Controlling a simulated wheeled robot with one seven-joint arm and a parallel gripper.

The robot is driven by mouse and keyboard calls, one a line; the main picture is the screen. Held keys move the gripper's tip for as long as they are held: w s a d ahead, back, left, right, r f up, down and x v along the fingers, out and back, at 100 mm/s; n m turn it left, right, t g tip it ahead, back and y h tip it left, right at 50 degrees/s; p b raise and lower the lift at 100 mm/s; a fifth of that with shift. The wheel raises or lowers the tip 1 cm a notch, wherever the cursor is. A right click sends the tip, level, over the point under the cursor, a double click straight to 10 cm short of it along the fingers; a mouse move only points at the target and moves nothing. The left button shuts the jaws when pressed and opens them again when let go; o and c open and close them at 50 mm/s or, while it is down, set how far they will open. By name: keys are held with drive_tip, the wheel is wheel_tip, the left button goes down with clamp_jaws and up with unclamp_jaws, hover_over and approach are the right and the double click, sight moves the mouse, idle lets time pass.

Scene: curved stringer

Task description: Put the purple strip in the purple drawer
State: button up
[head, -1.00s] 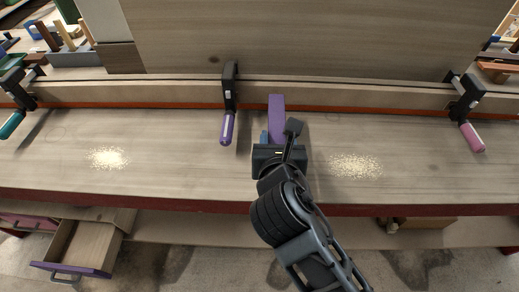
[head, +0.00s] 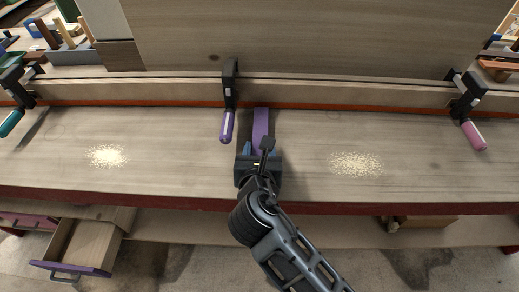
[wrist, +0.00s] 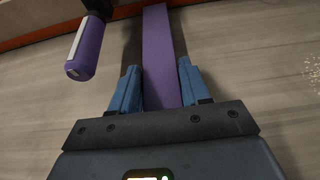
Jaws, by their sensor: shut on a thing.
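The purple strip (head: 261,126) is a long flat bar; in the wrist view (wrist: 158,60) it runs from between the fingers away toward the red rail. My gripper (head: 255,150) is shut on its near end, with a blue finger on each side in the wrist view (wrist: 155,88). I cannot tell how far the strip is above the bench top. The purple drawer (head: 70,268) hangs open at the lower left, below the bench. Its inside shows bare wood where visible.
A clamp with a purple handle (head: 227,126) stands just left of the strip. Clamps with a teal handle (head: 11,123) and a pink handle (head: 474,135) are at the sides. Sawdust piles (head: 107,156) lie on the bench (head: 190,170), which is otherwise clear.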

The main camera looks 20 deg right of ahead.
drive_tip(key=o, duration=1.1)
drive_tip(key=shift+f, duration=0.1)
drive_tip(key=v, duration=1.2)
drive_tip(key=s+d+f+m+g+y, duration=0.1)
drive_tip(key=s+d+f+m+y, duration=0.25)
drive_tip(key=s+m, duration=0.4)
drive_tip(key=s+d+f+m+y, duration=0.2)
drive_tip(key=s+d+m, duration=0.2)
drive_tip(key=s+m, duration=0.35)
drive_tip(key=s+d+r+m+t, duration=0.1)
drive_tip(key=s+d+r+m, duration=0.2)
drive_tip(key=s+r+m, duration=0.3)
drive_tip(key=s+d+r+m+t+h, duration=0.1)
drive_tip(key=s+d+r+m+t, duration=0.1)
drive_tip(key=s+r+m, duration=0.4)
drive_tip(key=s+d+m, duration=0.1)
drive_tip(key=m, duration=0.4)
drive_tip(key=shift+d, duration=0.15)
